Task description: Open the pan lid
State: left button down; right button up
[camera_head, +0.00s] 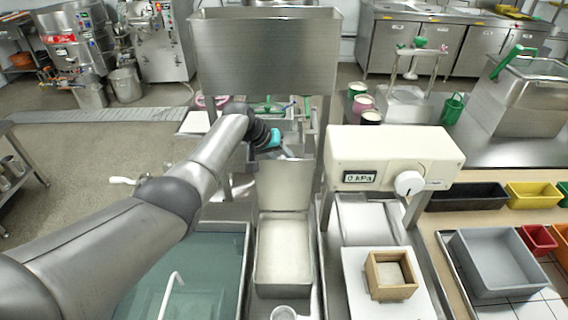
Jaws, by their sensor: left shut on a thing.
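The pan (284,290) is a long, narrow metal container in the lower middle of the head view, with pale contents showing inside. Its lid (285,186) is a flat metal panel standing raised at the pan's far end, so the pan's near part is uncovered. My left arm comes in from the left. My left gripper (286,153) is at the lid's top edge and is shut on the lid; its fingertips are small and partly hidden. My right gripper is not in view.
A large metal hopper (265,55) stands just beyond my left gripper. A teal-tinted basin (190,270) lies left of the pan. To the right are a cream press with a dial (395,158) and a wooden box mould (390,275).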

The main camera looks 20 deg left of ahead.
pick_arm(q)
jog(key=shift+w+a, duration=0.1)
jog(key=c, duration=0.5)
grip_release()
jog(key=shift+r, duration=0.1)
jog(key=shift+s+a+r+p, duration=0.3)
jog(key=shift+r+p, duration=0.15)
jog(key=shift+r, duration=0.15)
jog(key=p+v, duration=0.2)
jog(key=v, duration=1.1)
jog(key=shift+s+r, duration=0.2)
jog(key=shift+r, duration=0.05)
jog(key=shift+a, duration=0.1)
